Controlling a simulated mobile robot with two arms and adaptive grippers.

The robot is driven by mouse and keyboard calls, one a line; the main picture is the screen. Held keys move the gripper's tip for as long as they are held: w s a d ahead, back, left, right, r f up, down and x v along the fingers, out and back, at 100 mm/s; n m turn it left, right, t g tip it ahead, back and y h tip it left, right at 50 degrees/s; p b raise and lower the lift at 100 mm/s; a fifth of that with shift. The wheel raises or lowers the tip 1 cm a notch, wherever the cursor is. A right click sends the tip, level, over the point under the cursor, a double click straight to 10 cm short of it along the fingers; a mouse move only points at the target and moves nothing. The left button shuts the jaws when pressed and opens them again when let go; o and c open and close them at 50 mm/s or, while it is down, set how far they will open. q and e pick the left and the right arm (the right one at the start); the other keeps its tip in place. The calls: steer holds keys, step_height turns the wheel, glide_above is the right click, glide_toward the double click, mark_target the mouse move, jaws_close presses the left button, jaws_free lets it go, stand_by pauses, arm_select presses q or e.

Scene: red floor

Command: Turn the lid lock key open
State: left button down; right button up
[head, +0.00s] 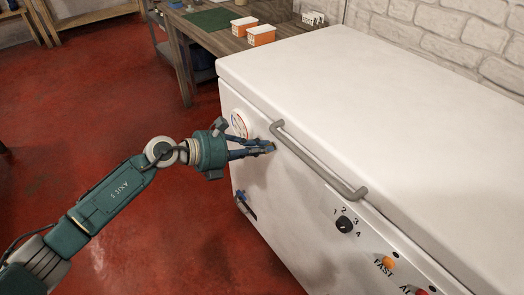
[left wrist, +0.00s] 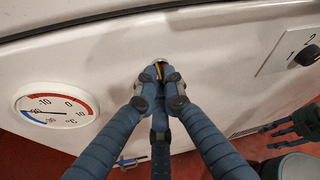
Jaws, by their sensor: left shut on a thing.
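The white chest freezer (head: 380,110) has its lid down, with a grey handle bar (head: 318,162) along the front edge. My left gripper (head: 268,147) is at the front panel, just under the left end of the handle. In the left wrist view my left gripper (left wrist: 160,82) has its fingers closed on a small brass-coloured key (left wrist: 158,69). The key sits at the round lock (left wrist: 162,61) on the panel. The fingers hide most of the key, so its turn angle is hard to tell. What looks like my right gripper (left wrist: 292,124) shows at the right edge of that view.
A round thermometer dial (left wrist: 55,104) is left of the lock. A black numbered knob (head: 344,224) and an orange FAST light (head: 389,262) are to the right. A blue-handled fitting (head: 241,197) is low on the front. A workbench (head: 228,42) stands behind; red floor is clear.

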arm_select(q)
steer(key=shift+w+a+f+n+g+h+b, duration=0.1)
steer(key=shift+f+n+g+h+b, duration=0.15)
steer(key=shift+n+h+b, duration=1)
steer(key=shift+d+f+n+g+h+b, duration=0.1)
steer(key=shift+n+g+h, duration=0.25)
steer(key=shift+n, duration=1.8)
steer(key=shift+w+a+f+n+g+h+b, duration=0.1)
steer(key=shift+f+n+g+h+b, duration=0.15)
steer(key=shift+n+h+b, duration=0.95)
arm_select(e)
steer(key=w+p+v, duration=0.1)
steer(key=w+v, duration=0.2)
steer(key=v, duration=1.1)
steer(key=shift+r+t, duration=0.4)
steer(key=shift+r, duration=0.15)
arm_select(q)
steer(key=shift+r+n+y, duration=0.1)
steer(key=shift+n+y, duration=0.3)
steer(key=shift+n, duration=0.2)
arm_select(e)
steer(key=shift+w, duration=0.1)
arm_select(q)
steer(key=c, duration=1.9)
jaws_free()
steer(key=shift+o, duration=0.2)
steer(key=shift+s+a, duration=0.1)
arm_select(e)
steer(key=shift+w+r, duration=0.1)
